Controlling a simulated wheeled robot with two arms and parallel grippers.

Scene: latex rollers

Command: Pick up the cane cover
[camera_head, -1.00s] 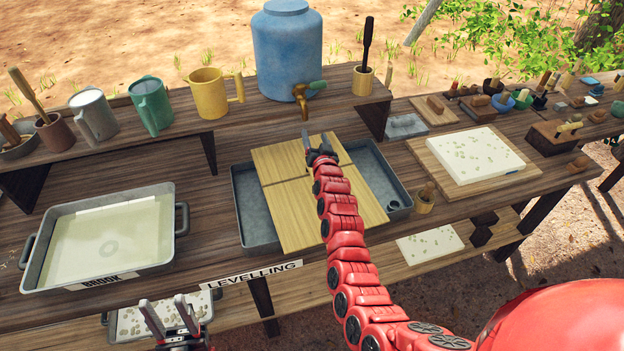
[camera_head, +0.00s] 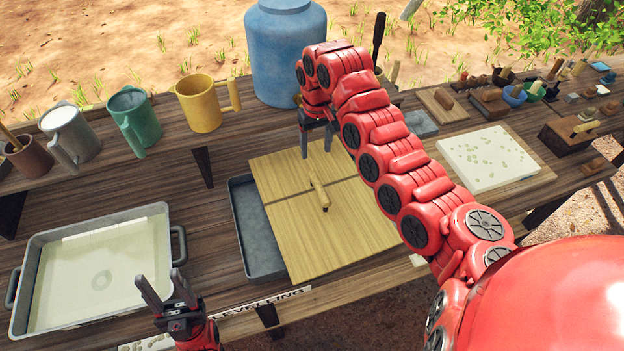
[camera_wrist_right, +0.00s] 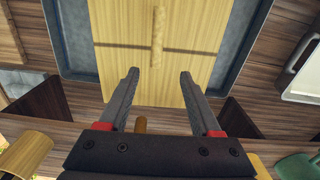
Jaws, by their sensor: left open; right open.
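The cane cover is a pale yellow board (camera_head: 285,225) with a dark seam across it and a slim handle (camera_head: 319,192) near its middle. It lies over the grey metal trough (camera_head: 262,262). My right gripper (camera_head: 318,155) is open and empty, pointing down by the cover's far edge, beyond the handle. In the right wrist view the fingers (camera_wrist_right: 159,75) are apart, with the cover (camera_wrist_right: 120,70) behind them and the handle (camera_wrist_right: 158,28) at the top. My left gripper (camera_head: 162,292) is open and empty at the near left, away from the cover.
A blue barrel (camera_head: 285,50) stands behind the cover. A yellow jug (camera_head: 200,105) and other jugs line the raised shelf. A tray of pale liquid (camera_head: 100,265) is at left. A white slab (camera_head: 487,157) lies at right.

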